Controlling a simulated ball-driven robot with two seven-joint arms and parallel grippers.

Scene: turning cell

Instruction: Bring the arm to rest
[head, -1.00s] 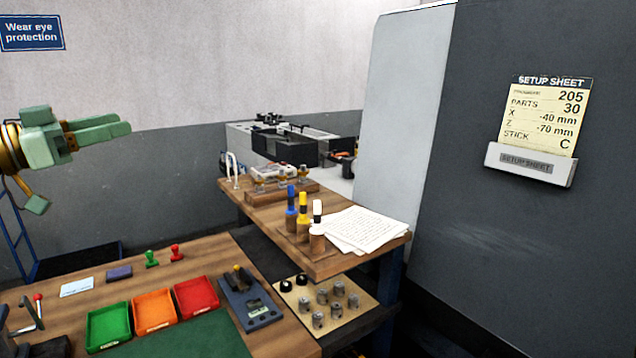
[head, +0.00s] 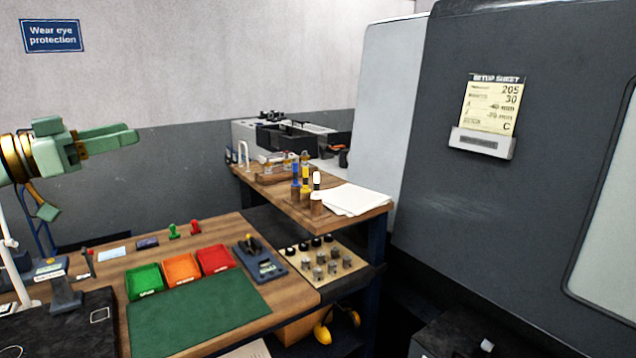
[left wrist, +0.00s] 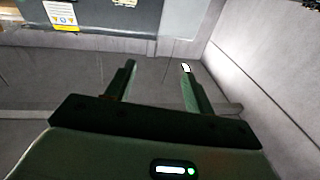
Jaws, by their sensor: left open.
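My left gripper (head: 112,139) is at the left of the head view, raised above the workbench and pointing right. Its green fingers are apart and hold nothing. In the left wrist view my left gripper (left wrist: 157,75) also shows two spread fingers with only grey floor and wall behind them. It touches nothing. My right gripper is in neither view.
The wooden bench (head: 300,290) carries a green tray (head: 145,281), an orange tray (head: 181,269), a red tray (head: 215,259) and a green mat (head: 195,310). A shelf (head: 285,200) holds bottles and papers. A dark machine (head: 520,200) stands right. Air around the gripper is clear.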

